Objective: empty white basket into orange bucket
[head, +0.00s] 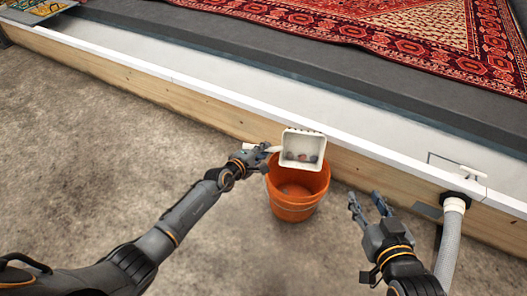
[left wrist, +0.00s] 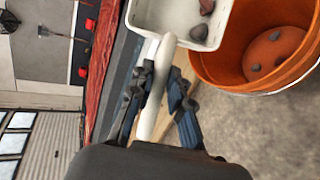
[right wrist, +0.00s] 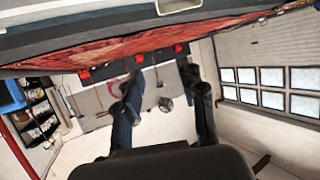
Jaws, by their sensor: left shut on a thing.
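The white basket (head: 302,135) is in the head view, over the back part of the orange bucket (head: 292,211). A few grey and reddish stones (head: 302,156) lie inside it. My left gripper (head: 262,152) is shut on the basket's white handle (left wrist: 155,95), left of the basket. In the left wrist view the basket (left wrist: 175,22) holds stones beside the bucket's rim. The orange bucket (left wrist: 233,68) has several dark stones (left wrist: 279,39) on its floor. My right gripper (head: 369,205) is open and empty, right of the bucket; its spread fingers show in the right wrist view (right wrist: 163,97).
A wooden washpit wall with a white top edge (head: 215,91) runs behind the bucket. A red patterned rug (head: 420,35) lies beyond it. A grey hose (head: 450,240) hangs from a fitting right of my right gripper. The concrete floor (head: 90,150) at left is clear.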

